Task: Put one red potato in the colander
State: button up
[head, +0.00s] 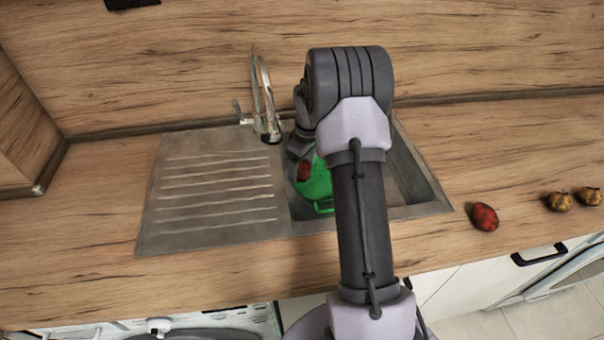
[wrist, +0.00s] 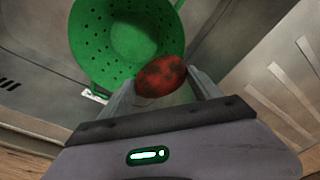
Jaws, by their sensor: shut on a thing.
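A green colander (head: 318,186) stands in the sink basin, partly hidden behind my arm in the head view. In the wrist view the colander (wrist: 92,48) shows its round perforated inside. My gripper (wrist: 163,80) is shut on a red potato (wrist: 160,76), which sits between the fingertips and overlaps the colander's near side in the wrist view. In the head view the held red potato (head: 304,171) shows in front of the colander's left part. I cannot tell the height of the potato above the colander. Another red potato (head: 485,217) lies on the counter right of the sink.
A tall metal faucet (head: 264,95) rises behind the sink, left of my gripper. The ribbed drainboard (head: 210,200) is empty. The counter left of it is clear.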

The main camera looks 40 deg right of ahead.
jog(key=shift+f, duration=0.85)
jog(key=shift+f+b, duration=0.3)
jog(key=shift+f, duration=0.2)
jog(key=o, duration=1.5)
